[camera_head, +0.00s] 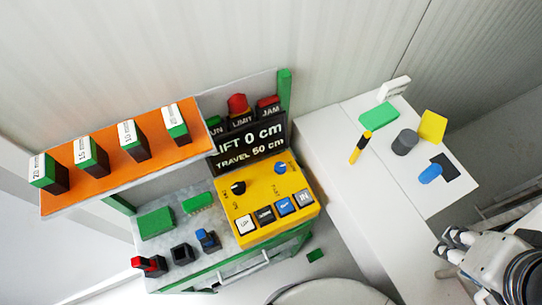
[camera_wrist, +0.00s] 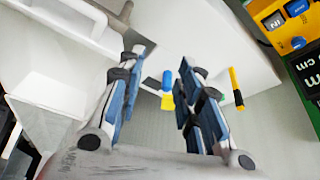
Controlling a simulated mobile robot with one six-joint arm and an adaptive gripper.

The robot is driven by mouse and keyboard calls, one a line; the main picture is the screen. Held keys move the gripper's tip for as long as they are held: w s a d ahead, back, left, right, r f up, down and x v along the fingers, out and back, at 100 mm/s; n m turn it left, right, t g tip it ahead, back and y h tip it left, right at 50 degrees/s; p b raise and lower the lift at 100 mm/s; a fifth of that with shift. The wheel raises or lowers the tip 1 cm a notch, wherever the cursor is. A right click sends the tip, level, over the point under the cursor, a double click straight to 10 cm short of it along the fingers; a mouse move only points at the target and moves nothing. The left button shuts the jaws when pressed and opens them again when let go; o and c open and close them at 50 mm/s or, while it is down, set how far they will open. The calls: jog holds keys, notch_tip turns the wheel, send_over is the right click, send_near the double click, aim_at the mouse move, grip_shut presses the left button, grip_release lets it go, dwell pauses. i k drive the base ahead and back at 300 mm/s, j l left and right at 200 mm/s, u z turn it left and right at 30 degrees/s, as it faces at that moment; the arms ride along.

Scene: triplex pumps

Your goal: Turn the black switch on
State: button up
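A black rotary switch (camera_head: 238,188) sits on the upper left of a yellow control box (camera_head: 270,212). A blue rotary switch (camera_head: 280,168) is to its right on the same box. The lettering beside the knobs is too small to read surely. My gripper (camera_head: 447,252) is at the lower right of the head view, well apart from the box. In the wrist view its fingers (camera_wrist: 163,68) are spread with nothing between them. Part of the yellow box (camera_wrist: 275,20) shows at that view's upper right corner; the black switch is not visible there.
A sign reading "LIFT 0 cm" (camera_head: 248,146) stands behind the box. An orange shelf (camera_head: 108,170) with several labelled blocks overhangs the left. A white table (camera_head: 350,205) bears loose items, including a yellow-black stick (camera_head: 360,147) and a grey cylinder (camera_head: 405,142). Space above the box looks clear.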

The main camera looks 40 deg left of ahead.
aim_at(238, 189)
jog(key=u, duration=2)
jog(key=j+z, duration=0.45)
jog(key=j, duration=1)
jog(key=k, duration=0.05)
